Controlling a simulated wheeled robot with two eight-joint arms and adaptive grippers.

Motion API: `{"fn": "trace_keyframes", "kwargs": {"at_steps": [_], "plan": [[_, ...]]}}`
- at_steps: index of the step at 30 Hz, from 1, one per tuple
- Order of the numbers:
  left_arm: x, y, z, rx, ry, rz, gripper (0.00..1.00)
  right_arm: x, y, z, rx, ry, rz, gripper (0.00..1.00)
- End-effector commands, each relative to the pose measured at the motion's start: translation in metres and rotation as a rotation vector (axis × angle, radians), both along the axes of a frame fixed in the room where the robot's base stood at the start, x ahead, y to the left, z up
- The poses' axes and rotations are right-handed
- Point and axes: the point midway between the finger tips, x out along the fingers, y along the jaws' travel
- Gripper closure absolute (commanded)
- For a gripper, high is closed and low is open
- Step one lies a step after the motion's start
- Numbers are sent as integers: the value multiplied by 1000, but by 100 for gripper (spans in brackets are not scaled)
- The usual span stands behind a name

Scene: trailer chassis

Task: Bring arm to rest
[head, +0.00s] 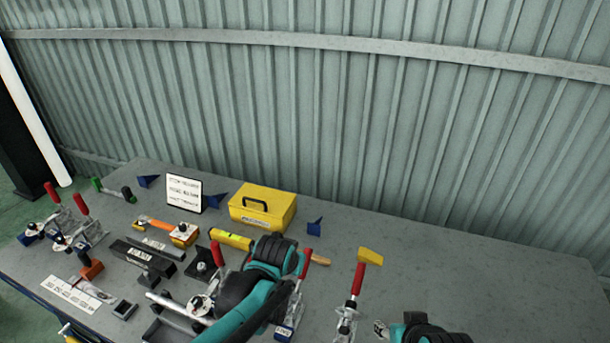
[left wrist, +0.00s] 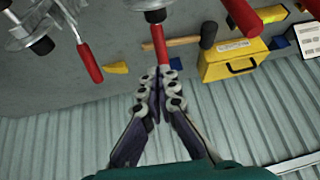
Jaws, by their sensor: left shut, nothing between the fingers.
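My left arm comes in from the lower left in the head view, a teal and black link over the workbench (head: 490,290). Its fingers are hidden there. In the left wrist view my left gripper (left wrist: 158,72) is shut and empty, its fingertips together. A red clamp handle (left wrist: 159,45) appears right beyond the fingertips; I cannot tell whether they touch. In the head view a toggle clamp with a red handle (head: 303,262) stands just right of the left arm.
Another red-handled clamp (head: 357,280) stands farther right. A yellow toolbox (head: 276,209), a yellow level (head: 231,240), a sign (head: 184,192) and steel bars (head: 140,258) lie around. More clamps (head: 62,234) stand at far left. The bench's right part is clear. A corrugated wall (head: 380,110) rises behind.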

Motion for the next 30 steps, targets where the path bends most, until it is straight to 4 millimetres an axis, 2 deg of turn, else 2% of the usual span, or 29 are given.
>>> {"fn": "trace_keyframes", "kwargs": {"at_steps": [4,7,11,15,21,25,30], "plan": [[-8,9,0,-3,0,13,100,0,0,-6,0,0,0,55],[-28,29,0,-10,0,43,100,0,0,-17,0,0,0,55],[-69,63,-5,-26,0,104,100,0,0,-37,0,0,0,55],[-117,95,-19,-42,-1,170,100,0,0,-57,0,0,0,55],[-167,121,-43,-61,-5,240,100,0,0,-75,0,0,0,55],[-181,127,-51,-67,-7,262,100,0,0,-79,0,0,0,55],[-185,129,-52,-69,-8,268,100,0,0,-79,0,0,0,55]]}}
